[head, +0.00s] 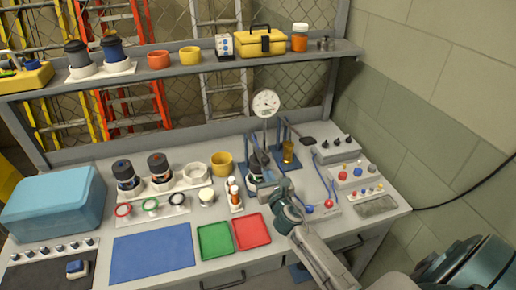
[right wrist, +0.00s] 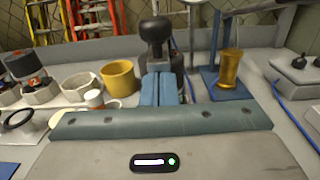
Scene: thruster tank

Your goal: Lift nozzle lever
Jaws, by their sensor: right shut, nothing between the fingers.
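In the right wrist view a black round knob on a short stem (right wrist: 155,31), which looks like the nozzle lever, rises just beyond my fingertips. The dark body (right wrist: 176,80) behind it is partly hidden by my fingers. My right gripper (head: 262,163) is shut and empty at the thruster; its fingers also show in the right wrist view (right wrist: 158,84). Whether they touch the lever I cannot tell. My left gripper is not in view.
A yellow cup (head: 222,163) and small bottles (head: 234,193) are to the left. Green (head: 215,241) and red (head: 252,231) trays lie in front. A shelf (head: 190,68) runs above the bench's back.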

